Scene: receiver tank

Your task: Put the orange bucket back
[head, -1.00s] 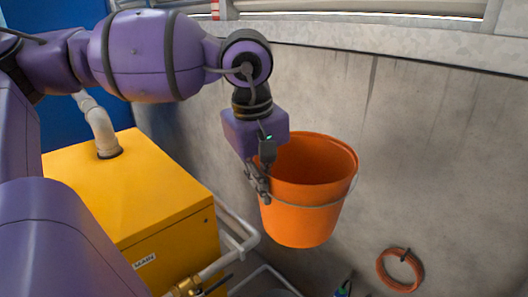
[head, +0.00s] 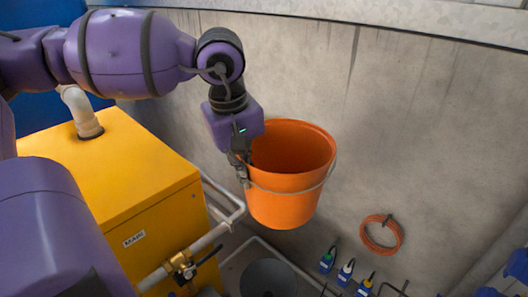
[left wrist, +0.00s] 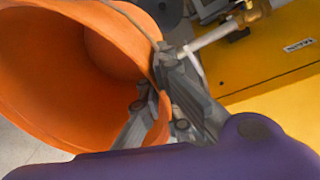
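The orange bucket (head: 285,190) hangs upright in the air in the head view, in front of the grey concrete wall, to the right of the yellow cabinet. Its mouth faces up, and its thin wire handle lies down against its outer side. My left gripper (head: 242,168) is shut on the bucket's left rim. In the left wrist view the orange bucket (left wrist: 60,75) fills the left side, and the fingers of my left gripper (left wrist: 160,98) pinch its wall. My right gripper is not in view.
The yellow cabinet (head: 115,170) carries a grey pipe (head: 80,112) on top. A brass valve (head: 182,268) and piping run along its front. A dark grey round vessel (head: 268,278) is below the bucket.

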